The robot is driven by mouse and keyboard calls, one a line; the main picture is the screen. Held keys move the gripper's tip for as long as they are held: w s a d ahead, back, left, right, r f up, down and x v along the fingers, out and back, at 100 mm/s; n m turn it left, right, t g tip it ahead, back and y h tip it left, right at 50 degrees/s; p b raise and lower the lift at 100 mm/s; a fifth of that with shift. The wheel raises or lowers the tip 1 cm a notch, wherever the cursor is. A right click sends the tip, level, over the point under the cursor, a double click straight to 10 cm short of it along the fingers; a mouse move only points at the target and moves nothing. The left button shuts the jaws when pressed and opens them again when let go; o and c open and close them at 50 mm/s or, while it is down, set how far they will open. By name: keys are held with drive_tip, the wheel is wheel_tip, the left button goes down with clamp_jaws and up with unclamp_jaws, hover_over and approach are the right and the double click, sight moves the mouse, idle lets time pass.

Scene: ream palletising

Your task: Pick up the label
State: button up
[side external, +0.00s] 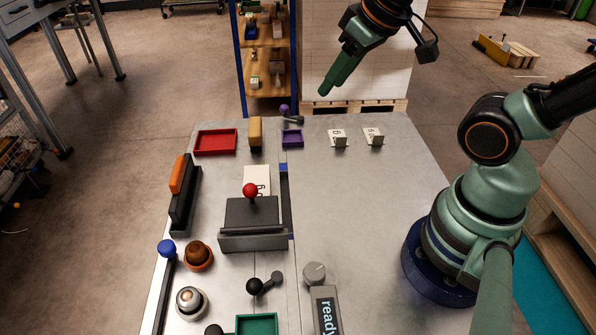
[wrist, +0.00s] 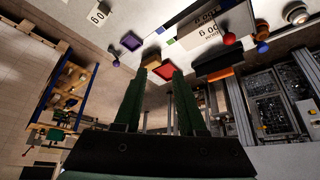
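Several white pieces with dark print could be the label; I cannot tell which one is meant. One white printed sheet (side external: 257,174) sticks out behind a dark grey block with a red knob. Two small white cards, a left card (side external: 337,132) and a right card (side external: 374,132), stand at the back of the table with small metal clips. In the wrist view the printed sheet (wrist: 199,36) shows at the top, and one small card (wrist: 98,14) at the top left. My gripper (side external: 325,89) is high above the table's back edge, apart from all of them. Its fingers (wrist: 160,76) are spread and empty.
A red tray (side external: 216,154), a tan block (side external: 255,133) and a purple tray (side external: 292,138) line the back left. The dark block (side external: 252,213), knobs and a "ready" sign (side external: 326,312) stand nearer. The table's right half (side external: 365,200) is mostly clear. Shelving (side external: 266,70) stands behind.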

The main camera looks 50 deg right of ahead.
drive_tip(key=w+d+f+m+g+h, duration=0.1)
drive_tip(key=w+d+f+m+g, duration=0.2)
drive_tip(key=d+m, duration=0.95)
drive_tip(key=m+g+y, duration=0.1)
drive_tip(key=m+g, duration=0.2)
drive_tip(key=m, duration=1.2)
hover_over(374, 132)
drive_tip(key=s+a, duration=0.4)
wheel_tip(374, 132, down, 9)
drive_tip(key=shift+n, duration=0.25)
wheel_tip(374, 132, down, 12)
drive_tip(key=shift+w+r, duration=0.1)
drive_tip(key=shift+r, duration=0.1)
clamp_jaws()
